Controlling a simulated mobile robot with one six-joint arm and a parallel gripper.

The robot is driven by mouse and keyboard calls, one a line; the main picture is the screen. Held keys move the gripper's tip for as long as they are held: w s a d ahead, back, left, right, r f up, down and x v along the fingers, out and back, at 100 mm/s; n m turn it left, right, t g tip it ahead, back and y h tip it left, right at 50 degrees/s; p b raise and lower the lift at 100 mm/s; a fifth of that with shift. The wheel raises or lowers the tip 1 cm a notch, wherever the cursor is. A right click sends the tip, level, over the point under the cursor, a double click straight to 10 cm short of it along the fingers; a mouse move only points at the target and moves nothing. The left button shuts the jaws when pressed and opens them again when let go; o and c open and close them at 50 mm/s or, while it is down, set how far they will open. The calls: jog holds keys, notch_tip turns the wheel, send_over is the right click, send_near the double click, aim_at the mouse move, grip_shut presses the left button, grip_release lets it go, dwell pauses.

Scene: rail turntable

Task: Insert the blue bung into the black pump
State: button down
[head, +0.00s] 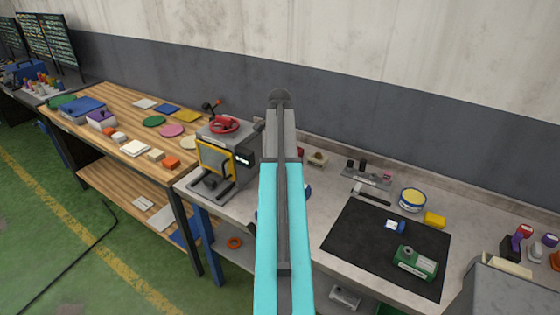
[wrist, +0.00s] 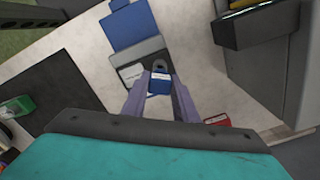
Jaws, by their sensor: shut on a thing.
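In the wrist view, my gripper (wrist: 161,84) is shut on a small blue piece with a pale label, the blue bung (wrist: 159,84). Just beyond it is a dark grey block with a white label (wrist: 131,76), which looks like the black pump. A dark rounded part with an opening (wrist: 160,64) shows right behind the bung. I cannot tell whether the bung touches it or sits in it. In the head view, my arm hides the gripper, the held bung and most of this spot.
A grey machine with a yellow frame (head: 215,158) stands left of my arm. A black mat (head: 350,240) at right bears a green box (head: 415,262) and a blue labelled piece (head: 395,226). A blue panel (wrist: 130,24) lies beyond the block. A red item (wrist: 217,119) lies right of my gripper.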

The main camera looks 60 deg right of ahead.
jog(key=shift+f, duration=0.9)
dwell(1.9)
jog(key=shift+f+b, duration=0.4)
jog(key=shift+f, duration=1.3)
dwell(0.8)
jog(key=c, duration=1.3)
grip_release()
jog(key=shift+c, duration=0.2)
jog(key=shift+r, duration=0.2)
jog(key=shift+r+b, duration=2.15)
jog(key=shift+r, duration=4.6)
